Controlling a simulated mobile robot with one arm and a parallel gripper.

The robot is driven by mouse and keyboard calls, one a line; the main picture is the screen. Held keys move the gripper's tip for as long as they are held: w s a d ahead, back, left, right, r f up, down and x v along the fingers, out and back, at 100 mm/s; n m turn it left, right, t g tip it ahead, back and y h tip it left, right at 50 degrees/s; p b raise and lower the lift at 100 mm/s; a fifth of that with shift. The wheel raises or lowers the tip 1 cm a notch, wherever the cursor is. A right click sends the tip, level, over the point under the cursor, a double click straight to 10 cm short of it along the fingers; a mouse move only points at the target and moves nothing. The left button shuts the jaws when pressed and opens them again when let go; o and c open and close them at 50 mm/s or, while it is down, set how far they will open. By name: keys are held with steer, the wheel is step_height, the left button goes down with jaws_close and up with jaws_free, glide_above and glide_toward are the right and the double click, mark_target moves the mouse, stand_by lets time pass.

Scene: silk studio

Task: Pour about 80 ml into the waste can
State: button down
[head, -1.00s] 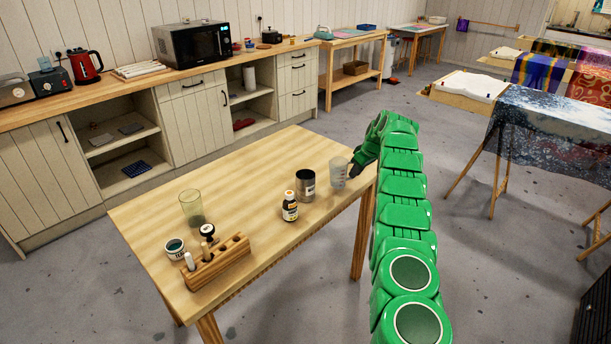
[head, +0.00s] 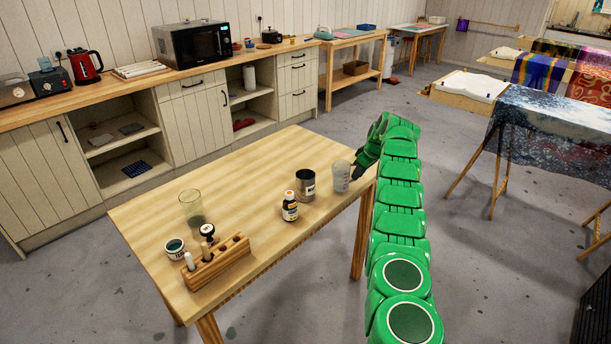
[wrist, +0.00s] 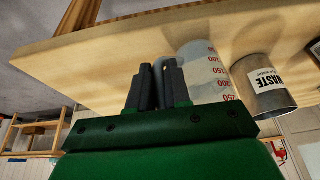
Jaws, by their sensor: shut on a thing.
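The measuring jug (head: 340,177) is clear with red graduation marks, upright at the table's right end. In the wrist view the jug (wrist: 208,72) shows upside down beside my fingers. My gripper (head: 357,172) is at the jug's right side; in the wrist view its dark fingers (wrist: 160,84) are closed around the jug's handle. Whether the jug's base touches the table is unclear, as is its liquid level. The waste can (head: 305,188), a metal cylinder with a white label, stands just left of the jug. In the wrist view the can (wrist: 268,98) reads WASTE.
Farther left are a glass (head: 191,204), a small jar (head: 175,250) and a wooden rack (head: 228,259). The wooden table (head: 250,160) is clear behind them.

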mark_target(351, 164)
steer(key=shift+s+a+r+n+t+h, duration=0.25)
steer(key=shift+a+r+h, duration=0.65)
steer(key=shift+r+h, duration=0.25)
steer(key=shift+s+a+r+n+t+h, duration=0.15)
steer(key=shift+s+a+r+t+h, duration=0.1)
steer(key=shift+a+r+h, duration=0.75)
steer(key=shift+s+a+r+n+t+h+p, duration=0.1)
steer(key=shift+a+r+n+t+h+p, duration=0.1)
steer(key=shift+a+r+h, duration=0.5)
steer(key=shift+s+a+r+n+t+h+p, duration=0.15)
steer(key=shift+a+r+h, duration=0.2)
steer(key=shift+r+h, duration=0.55)
steer(key=shift+s+a+r+n+t+h+p, duration=0.1)
steer(key=shift+a+r+t+h+p, duration=0.1)
steer(key=shift+a+r+h, duration=0.55)
steer(key=shift+r+h+p, duration=0.4)
steer(key=shift+r, duration=0.15)
steer(key=shift+s+a+r+t+h+p, duration=0.1)
steer(key=shift+a+r+t+h+p, duration=0.3)
steer(key=shift+r+h, duration=0.2)
steer(key=shift+s+a+r+n+t+h+p, duration=0.1)
steer(key=shift+a+r+n+t+h+p, duration=0.15)
steer(key=shift+a+r+h+p, duration=0.45)
steer(key=shift+s+a+r+n+t+h+p, duration=0.15)
steer(key=shift+a+h+p, duration=0.25)
steer(key=shift+p, duration=0.65)
